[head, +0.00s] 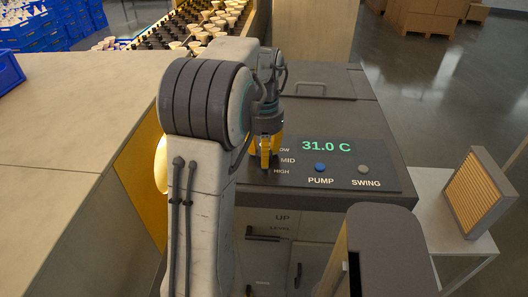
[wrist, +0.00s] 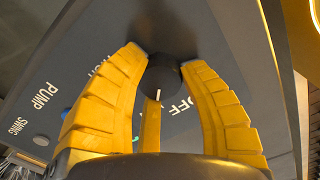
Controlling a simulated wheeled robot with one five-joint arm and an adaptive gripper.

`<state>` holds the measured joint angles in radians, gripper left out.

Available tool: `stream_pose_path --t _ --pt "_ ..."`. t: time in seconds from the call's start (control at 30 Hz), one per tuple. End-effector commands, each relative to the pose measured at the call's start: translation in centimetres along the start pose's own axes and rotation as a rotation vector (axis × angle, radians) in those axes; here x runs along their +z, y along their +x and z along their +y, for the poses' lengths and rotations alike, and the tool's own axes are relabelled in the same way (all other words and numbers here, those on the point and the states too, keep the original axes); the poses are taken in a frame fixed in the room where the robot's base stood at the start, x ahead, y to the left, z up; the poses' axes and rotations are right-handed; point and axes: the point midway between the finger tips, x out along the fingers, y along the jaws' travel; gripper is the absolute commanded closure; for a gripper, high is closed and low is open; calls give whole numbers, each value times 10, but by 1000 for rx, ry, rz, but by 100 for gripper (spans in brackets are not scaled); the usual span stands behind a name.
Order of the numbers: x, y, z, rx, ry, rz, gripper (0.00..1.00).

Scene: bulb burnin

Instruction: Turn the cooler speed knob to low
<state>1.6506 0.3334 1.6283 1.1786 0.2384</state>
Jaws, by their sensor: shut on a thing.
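The cooler's dark panel (head: 335,172) shows a green 31.0 C readout and the labels MID, HIGH and a partly hidden LOW. My gripper (head: 266,152) reaches down to the panel's left side, beside these labels, and covers the knob in the head view. In the wrist view the round black speed knob (wrist: 163,74) sits between the yellow fingers of my gripper (wrist: 164,70), which are shut on it. A white mark shows on the knob's near side, close to the OFF lettering. Which setting it points at I cannot tell.
A blue PUMP button (head: 320,168) and a grey SWING button (head: 363,169) lie right of the knob. A filter-like panel (head: 478,194) stands on a side table at right. A long counter (head: 70,130) runs along the left, with trays of bulbs behind.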

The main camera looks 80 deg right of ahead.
Motion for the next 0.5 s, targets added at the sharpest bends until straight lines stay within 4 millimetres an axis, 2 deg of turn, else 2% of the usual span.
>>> stream_pose_path --t 0.37,0.4,0.5 --pt "2 3 1 2 5 -10 94" --pt "2 3 1 2 5 -10 59" --pt "1 3 1 2 4 -8 50"
